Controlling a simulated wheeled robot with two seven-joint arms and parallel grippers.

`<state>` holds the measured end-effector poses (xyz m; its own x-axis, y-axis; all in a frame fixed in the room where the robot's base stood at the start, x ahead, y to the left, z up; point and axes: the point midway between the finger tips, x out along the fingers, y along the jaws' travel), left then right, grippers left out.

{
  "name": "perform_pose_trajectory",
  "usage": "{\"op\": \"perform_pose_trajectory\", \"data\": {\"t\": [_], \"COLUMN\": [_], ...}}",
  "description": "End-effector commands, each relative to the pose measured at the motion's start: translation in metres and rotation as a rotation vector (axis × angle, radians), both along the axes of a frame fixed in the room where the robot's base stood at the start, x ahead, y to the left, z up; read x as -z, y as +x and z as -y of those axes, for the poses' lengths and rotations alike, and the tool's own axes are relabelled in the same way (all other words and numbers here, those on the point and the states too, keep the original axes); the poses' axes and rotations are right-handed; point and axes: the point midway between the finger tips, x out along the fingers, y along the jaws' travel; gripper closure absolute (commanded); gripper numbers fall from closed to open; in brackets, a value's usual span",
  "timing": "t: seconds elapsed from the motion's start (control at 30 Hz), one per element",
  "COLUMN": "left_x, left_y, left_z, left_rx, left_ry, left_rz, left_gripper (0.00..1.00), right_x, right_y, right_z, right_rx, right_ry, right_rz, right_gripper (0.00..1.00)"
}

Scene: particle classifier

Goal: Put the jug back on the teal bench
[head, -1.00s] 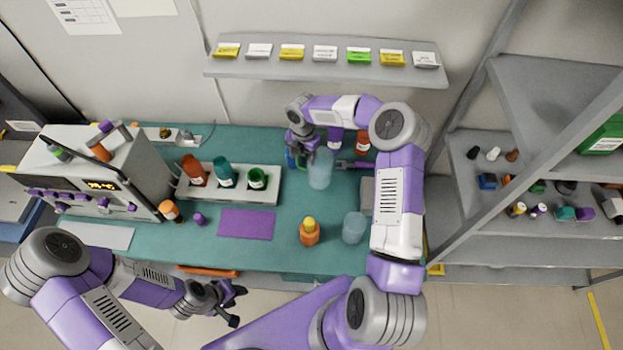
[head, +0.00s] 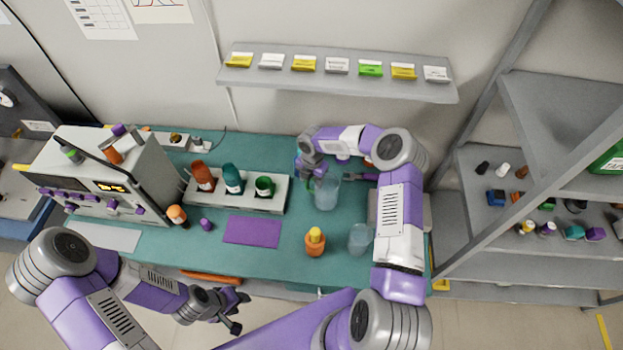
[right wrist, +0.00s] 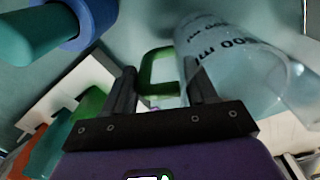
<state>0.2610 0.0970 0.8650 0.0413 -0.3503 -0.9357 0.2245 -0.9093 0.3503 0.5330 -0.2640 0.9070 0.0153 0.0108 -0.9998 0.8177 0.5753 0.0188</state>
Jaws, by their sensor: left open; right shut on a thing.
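The jug (head: 327,194) is clear with a green handle (right wrist: 158,62) and a printed volume mark; its body also fills the upper right of the right wrist view (right wrist: 235,62). My right gripper (head: 314,178) is shut on the handle, which lies between its fingers in the right wrist view. The jug is over the back right part of the teal bench (head: 285,228); I cannot tell whether its base touches the bench. My left gripper (head: 236,306) is open and empty in front of the bench's front edge.
A clear beaker (head: 360,238) and an orange bottle with a yellow top (head: 315,242) stand in front of the jug. A grey rack (head: 235,199) with several bottles is to its left. A purple mat (head: 252,231) lies on the bench. A label shelf (head: 335,85) is behind.

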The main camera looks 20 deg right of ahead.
Motion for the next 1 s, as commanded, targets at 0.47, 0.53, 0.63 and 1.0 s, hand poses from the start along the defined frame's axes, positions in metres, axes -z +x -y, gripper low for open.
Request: {"op": "perform_pose_trajectory", "data": {"t": [0.47,0.53,0.63,1.0], "left_x": [0.001,-0.002,-0.003,0.0], "left_y": [0.0,0.0,0.0,0.0], "left_z": [0.0,0.0,0.0,0.0], "left_rx": [0.0,0.0,0.0,0.0], "left_ry": [0.0,0.0,0.0,0.0], "left_rz": [0.0,0.0,0.0,0.0], "left_gripper": [0.57,0.57,0.57,0.57], "right_x": [0.001,-0.001,-0.011,-0.088], "right_y": [0.0,0.0,0.001,-0.001], "right_z": [0.0,0.0,0.0,0.001], "right_rx": [0.0,0.0,0.0,0.0], "right_ry": [0.001,0.001,-0.001,-0.001], "right_rz": [-0.001,-0.001,0.002,0.002], "right_gripper": [0.18,0.18,0.18,0.18]}}
